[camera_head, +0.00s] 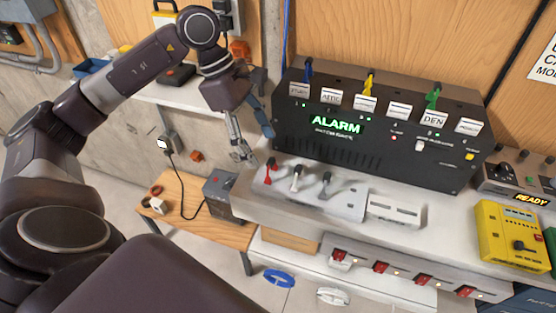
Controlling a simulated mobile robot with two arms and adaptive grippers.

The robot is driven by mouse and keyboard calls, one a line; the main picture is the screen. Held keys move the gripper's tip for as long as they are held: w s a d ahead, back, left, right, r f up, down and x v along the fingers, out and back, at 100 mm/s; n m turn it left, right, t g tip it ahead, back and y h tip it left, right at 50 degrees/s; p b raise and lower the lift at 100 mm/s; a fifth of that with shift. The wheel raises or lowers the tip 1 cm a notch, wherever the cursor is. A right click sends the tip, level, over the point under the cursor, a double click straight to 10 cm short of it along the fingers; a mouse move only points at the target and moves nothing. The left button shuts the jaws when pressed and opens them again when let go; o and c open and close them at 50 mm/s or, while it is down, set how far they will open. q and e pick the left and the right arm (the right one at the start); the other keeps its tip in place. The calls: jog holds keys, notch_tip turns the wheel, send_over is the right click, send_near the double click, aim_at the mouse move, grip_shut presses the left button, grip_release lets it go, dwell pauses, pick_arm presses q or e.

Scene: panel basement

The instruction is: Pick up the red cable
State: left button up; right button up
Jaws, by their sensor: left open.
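What looks like the red cable's plug (271,170) stands upright at the left end of a pale holder (345,207) on the bench. Its lead cannot be made out. A white plug (296,178) and a dark grey plug (325,184) stand to its right in the same holder. My left gripper (256,144) is open and empty, pointing down. It is just above and to the left of the red plug, apart from it, close to the left side of the black alarm panel. My right gripper is not in view.
The black alarm panel (385,155) stands behind the holder, with blue, yellow and green plugs on top. A yellow device (510,237) sits at the right. Red switches (380,267) line the bench front. A low wooden table (185,222) stands at the lower left.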

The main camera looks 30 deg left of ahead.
aim_at(270, 159)
pick_arm(q)
jog(key=shift+s+d+f+p, duration=0.35)
jog(key=shift+s+d+f, duration=0.05)
jog(key=shift+f, duration=0.25)
jog(key=shift+w+p+x, duration=0.25)
jog(key=shift+p+x, duration=0.55)
jog(key=shift+x, duration=1.55)
jog(key=shift+w+f, duration=0.15)
jog(key=c, duration=1.1)
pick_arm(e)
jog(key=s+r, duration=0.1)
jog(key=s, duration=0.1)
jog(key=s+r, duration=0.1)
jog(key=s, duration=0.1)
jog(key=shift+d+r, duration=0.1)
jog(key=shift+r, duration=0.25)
pick_arm(q)
jog(key=shift+w+r, duration=0.1)
jog(key=shift+r, duration=0.45)
notch_tip(270, 159, up, 19)
jog(key=shift+b, duration=1.05)
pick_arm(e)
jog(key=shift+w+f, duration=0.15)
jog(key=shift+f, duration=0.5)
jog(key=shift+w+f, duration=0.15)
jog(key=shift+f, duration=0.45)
